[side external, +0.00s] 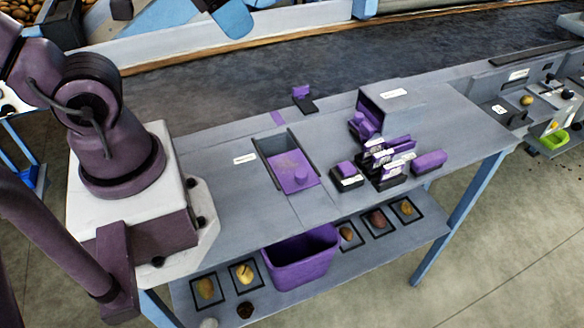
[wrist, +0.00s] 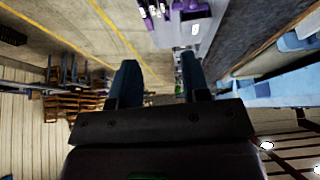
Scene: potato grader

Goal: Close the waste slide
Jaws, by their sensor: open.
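The waste slide is a flat purple plate (side external: 291,177) with a round purple knob (side external: 301,176). It lies between dark side rails (side external: 303,152) set in the grey bench top. The plate covers the front part of the frame, and a grey recessed area (side external: 268,147) shows behind it. A white label (side external: 244,159) is to its left. My gripper (wrist: 158,62) shows in the wrist view with its two dark blue fingers apart and nothing between them. It is away from the slide, which I cannot make out in the wrist view.
Right of the slide are a small purple-topped block (side external: 346,170), a rack of purple-and-white cards (side external: 390,158) and a grey housing (side external: 390,105). A small purple-and-black piece (side external: 303,98) stands behind. A purple bin (side external: 301,262) is on the lower shelf. The bench around the slide is mostly clear.

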